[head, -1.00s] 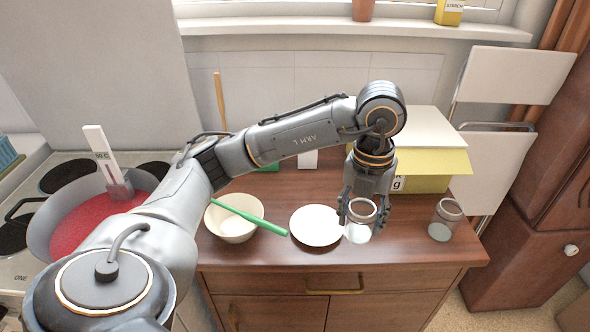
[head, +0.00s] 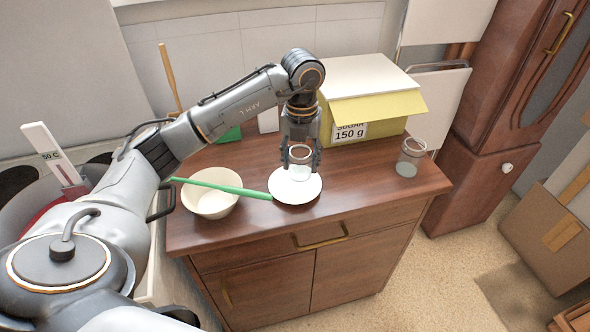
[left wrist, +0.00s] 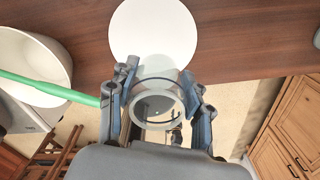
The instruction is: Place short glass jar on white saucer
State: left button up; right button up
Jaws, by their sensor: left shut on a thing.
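My left gripper (head: 300,165) is shut on a short clear glass jar (head: 300,172), which is upright between its fingers. In the head view the jar overlaps the back part of the white saucer (head: 296,194) on the wooden dresser top. I cannot tell whether its base touches the saucer. In the left wrist view the jar (left wrist: 160,84) shows between the fingers (left wrist: 160,108) and overlaps the near edge of the saucer (left wrist: 153,28). My right gripper is not in view.
A second glass jar (head: 408,160) stands at the right end of the dresser (head: 260,228). A cream bowl (head: 211,203) with a green-handled utensil (head: 225,187) is left of the saucer. A yellow sugar box (head: 378,105) stands behind. The dresser's front edge is close to the saucer.

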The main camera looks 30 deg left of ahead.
aim_at(296, 172)
pick_arm(q)
jog(key=shift+w+a+f, duration=0.25)
jog(key=shift+a+f, duration=0.15)
jog(key=shift+f, duration=0.2)
jog(key=shift+w+a+f, duration=0.2)
jog(key=shift+a+f, duration=0.15)
jog(key=shift+f, duration=0.2)
jog(key=f, duration=0.1)
jog(key=f+p, duration=0.1)
jog(key=f, duration=0.1)
jog(key=shift+w+a, duration=0.1)
jog(key=shift+a, duration=0.25)
jog(key=shift+f, duration=0.4)
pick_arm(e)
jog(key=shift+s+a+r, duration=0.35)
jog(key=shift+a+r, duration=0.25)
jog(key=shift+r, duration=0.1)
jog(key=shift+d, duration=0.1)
pick_arm(q)
jog(key=shift+f, duration=0.1)
jog(key=o, duration=1.2)
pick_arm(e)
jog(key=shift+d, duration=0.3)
